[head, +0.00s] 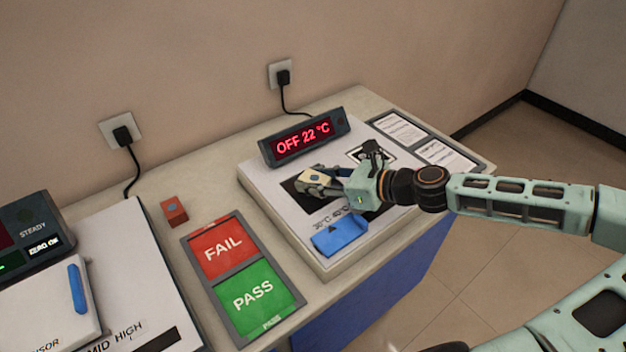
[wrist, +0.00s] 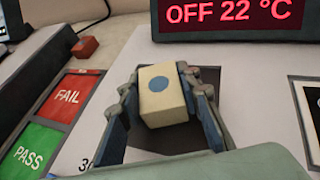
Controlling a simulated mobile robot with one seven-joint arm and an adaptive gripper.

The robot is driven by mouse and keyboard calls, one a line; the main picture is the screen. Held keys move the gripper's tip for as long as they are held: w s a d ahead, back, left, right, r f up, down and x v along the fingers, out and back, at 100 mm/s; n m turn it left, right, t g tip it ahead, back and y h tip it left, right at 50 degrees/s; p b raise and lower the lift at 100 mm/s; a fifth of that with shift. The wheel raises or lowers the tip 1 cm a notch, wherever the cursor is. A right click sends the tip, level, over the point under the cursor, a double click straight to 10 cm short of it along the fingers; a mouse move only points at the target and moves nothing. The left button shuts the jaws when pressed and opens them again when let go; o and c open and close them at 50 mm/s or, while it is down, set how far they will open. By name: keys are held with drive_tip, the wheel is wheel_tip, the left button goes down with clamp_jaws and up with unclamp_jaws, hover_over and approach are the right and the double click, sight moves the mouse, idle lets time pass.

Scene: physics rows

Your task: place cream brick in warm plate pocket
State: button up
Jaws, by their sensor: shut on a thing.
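The cream brick (wrist: 163,103) has a blue dot on the face toward the wrist camera. It also shows in the head view (head: 318,175). My gripper (wrist: 163,98) is shut on it, one finger on each side; in the head view my gripper (head: 325,183) is over the left black pocket of the warm plate. The warm plate (head: 268,205) is a pale slab with black pockets and a "30°C 40°C" label. The left pocket (head: 298,196) lies under the brick and is partly hidden. I cannot tell whether the brick touches the pocket floor.
A display (head: 304,138) reading "OFF 22 °C" stands behind the plate. A blue piece (head: 340,235) with a triangle lies at its front. A red brick (head: 174,211) sits left, behind the FAIL/PASS board (head: 222,247). Printed cards (head: 398,127) lie at the right.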

drive_tip(key=shift+f, duration=0.1)
drive_tip(key=o, duration=1.3)
drive_tip(key=shift+d+r, duration=0.1)
drive_tip(key=shift+r, duration=0.1)
drive_tip(key=p+v, duration=0.2)
drive_tip(key=v, duration=1)
drive_tip(key=shift+f, duration=0.1)
